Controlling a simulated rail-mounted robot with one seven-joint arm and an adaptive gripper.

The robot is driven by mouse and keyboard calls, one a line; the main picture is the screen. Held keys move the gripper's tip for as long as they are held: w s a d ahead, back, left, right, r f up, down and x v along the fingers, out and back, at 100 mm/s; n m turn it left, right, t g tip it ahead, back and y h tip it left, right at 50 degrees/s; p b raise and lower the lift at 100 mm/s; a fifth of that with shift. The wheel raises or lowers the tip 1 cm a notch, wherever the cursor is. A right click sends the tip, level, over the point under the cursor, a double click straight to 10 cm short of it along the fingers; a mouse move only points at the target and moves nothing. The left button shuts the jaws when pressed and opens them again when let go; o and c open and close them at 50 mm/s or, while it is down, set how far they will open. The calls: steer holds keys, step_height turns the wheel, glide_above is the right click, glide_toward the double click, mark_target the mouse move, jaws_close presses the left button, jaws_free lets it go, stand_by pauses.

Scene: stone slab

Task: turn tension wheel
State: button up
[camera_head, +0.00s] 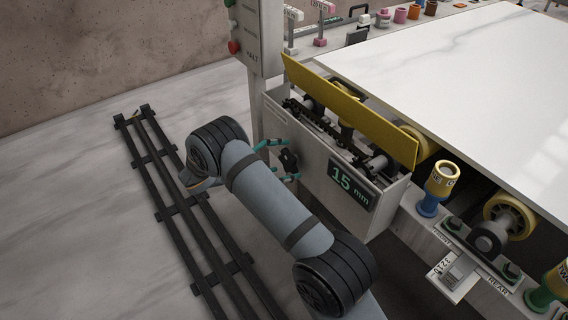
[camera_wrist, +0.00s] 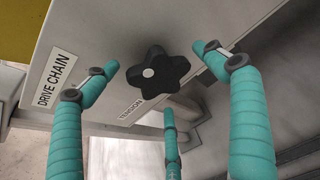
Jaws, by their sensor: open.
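The tension wheel (camera_wrist: 157,73), a black star-shaped knob with a light dot on its face, sits on the grey panel above a "TENSION" label (camera_wrist: 131,107). In the head view the black knob (camera_head: 288,160) shows at the side of the drive box. My gripper (camera_wrist: 158,82) has three teal fingers, spread open. In the wrist view its fingertips lie left, right and below the wheel, with gaps showing. In the head view my gripper (camera_head: 280,160) is at the box's side, its base hidden by my arm.
A "DRIVE CHAIN" label (camera_wrist: 57,78) is left of the wheel. The box has a "15 mm" display (camera_head: 351,187) and a raised yellow cover (camera_head: 350,110). A control post (camera_head: 254,35) stands behind. A black rail track (camera_head: 185,205) lies on the floor at left.

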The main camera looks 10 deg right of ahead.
steer(key=shift+w+d+f, duration=0.15)
steer(key=shift+w+d, duration=0.05)
steer(key=shift+d, duration=0.1)
steer(key=shift+c, duration=0.4)
steer(key=shift+s, duration=0.15)
steer(key=c, duration=1.1)
steer(key=shift+f, duration=0.1)
